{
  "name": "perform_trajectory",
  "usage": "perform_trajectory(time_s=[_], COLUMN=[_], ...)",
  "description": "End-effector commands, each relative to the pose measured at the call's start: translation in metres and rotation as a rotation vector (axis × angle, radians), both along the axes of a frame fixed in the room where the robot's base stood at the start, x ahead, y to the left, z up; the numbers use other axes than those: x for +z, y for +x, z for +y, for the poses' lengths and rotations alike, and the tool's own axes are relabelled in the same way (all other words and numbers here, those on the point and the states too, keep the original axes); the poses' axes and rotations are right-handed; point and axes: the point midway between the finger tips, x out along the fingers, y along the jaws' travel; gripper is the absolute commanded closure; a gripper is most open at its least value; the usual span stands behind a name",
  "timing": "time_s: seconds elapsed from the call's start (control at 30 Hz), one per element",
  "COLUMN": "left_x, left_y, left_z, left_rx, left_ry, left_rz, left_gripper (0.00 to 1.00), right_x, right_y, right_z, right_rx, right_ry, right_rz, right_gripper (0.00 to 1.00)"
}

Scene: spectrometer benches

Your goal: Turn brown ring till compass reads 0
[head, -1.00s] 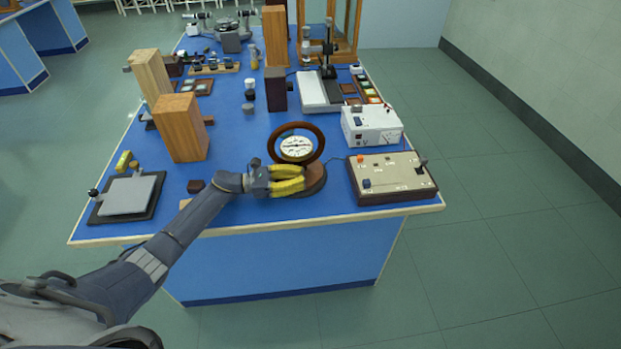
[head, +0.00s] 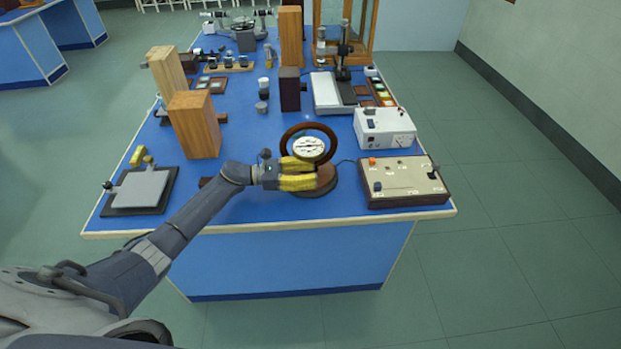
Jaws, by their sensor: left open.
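The brown ring (head: 331,133) stands upright around the white compass dial (head: 309,147) near the front middle of the blue bench. It rises from a round brown base (head: 328,180). The dial carries a dark needle, but its reading is too small to tell. My left gripper (head: 312,174) has yellow fingers, one above the other, and points right. It is open, just in front of the ring's lower part and over the base, hiding some of both. I cannot tell whether a finger touches the ring. My right gripper is not in view.
A control box with an orange knob (head: 403,182) sits close on the right, a white meter box (head: 385,128) behind it. A wooden block (head: 195,125) stands left. A grey plate (head: 139,190) lies front left. Bare blue bench lies between block and ring.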

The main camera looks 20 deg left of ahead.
Motion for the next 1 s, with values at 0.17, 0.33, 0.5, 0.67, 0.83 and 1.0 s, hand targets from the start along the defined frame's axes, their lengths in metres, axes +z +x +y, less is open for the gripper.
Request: perform_trajectory(time_s=[0.17,0.33,0.5,0.67,0.83,1.0], left_x=[0.036,0.060,0.073,0.077,0.078,0.016], left_y=[0.001,0.002,0.001,0.001,0.001,-0.016], left_z=[0.001,0.002,0.002,0.003,0.003,-0.002], left_rx=[-0.001,0.000,-0.001,0.000,0.000,-0.009], left_ry=[-0.003,-0.004,-0.004,-0.002,-0.002,0.033], left_rz=[-0.013,-0.020,-0.019,-0.018,-0.017,0.093], left_gripper=[0.58,0.58,0.58,0.58,0.58,0.58], right_x=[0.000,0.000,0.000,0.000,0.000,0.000], right_y=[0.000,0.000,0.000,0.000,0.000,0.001], right_z=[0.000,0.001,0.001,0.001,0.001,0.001], right_rx=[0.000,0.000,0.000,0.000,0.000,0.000], right_ry=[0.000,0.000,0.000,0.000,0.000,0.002], right_rz=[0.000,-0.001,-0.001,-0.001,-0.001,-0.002], right_gripper=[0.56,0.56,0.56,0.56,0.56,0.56])
